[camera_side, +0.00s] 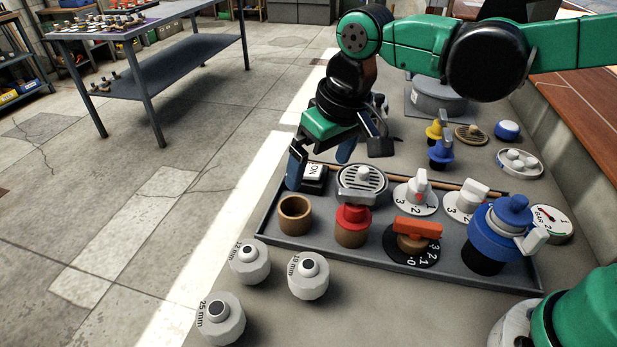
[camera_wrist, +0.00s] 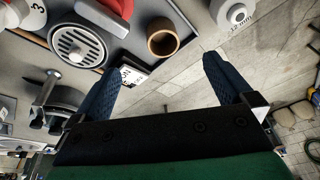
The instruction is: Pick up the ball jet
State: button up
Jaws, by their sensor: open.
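Three pale faceted jets with dark round openings stand on the grey worktop at the front left. They are marked 12 mm (camera_side: 249,262), 19 mm (camera_side: 309,276) and 25 mm (camera_side: 219,318); I cannot tell which one the task names. My gripper (camera_side: 320,163) is open and empty, with its blue fingers near the tray's back left corner by the ON switch (camera_side: 314,172). The jets are apart from it, toward the front. In the wrist view, the 12 mm jet (camera_wrist: 234,13) is at the top, beyond the right finger, partly cut off.
A grey tray (camera_side: 455,272) holds a brown cup (camera_side: 295,215), a round grate (camera_side: 362,181), a red-topped fitting (camera_side: 353,222), an orange-handled dial (camera_side: 414,234) and a blue valve (camera_side: 497,232). Small yellow and blue fittings stand behind. The worktop's left edge drops to the floor.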

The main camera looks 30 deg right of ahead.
aim_at(250, 256)
jog(key=a+f, duration=0.1)
jog(key=a, duration=0.2)
jog(key=a+f+n+g, duration=0.1)
jog(key=a+f, duration=0.1)
jog(key=a, duration=0.2)
jog(key=a+f+g+h, duration=0.1)
jog(key=a+f, duration=0.1)
jog(key=a, duration=0.2)
jog(key=shift+s+a+f, duration=0.2)
jog(key=shift+s+f, duration=0.05)
jog(key=shift+s, duration=0.1)
jog(key=shift+a+f+g, duration=0.15)
jog(key=shift+f+g, duration=0.15)
jog(key=shift+f, duration=2.6)
jog(key=c, duration=1.2)
jog(key=shift+r, duration=0.1)
notch_tip(250, 256, up, 20)
jog(key=shift+f, duration=0.1)
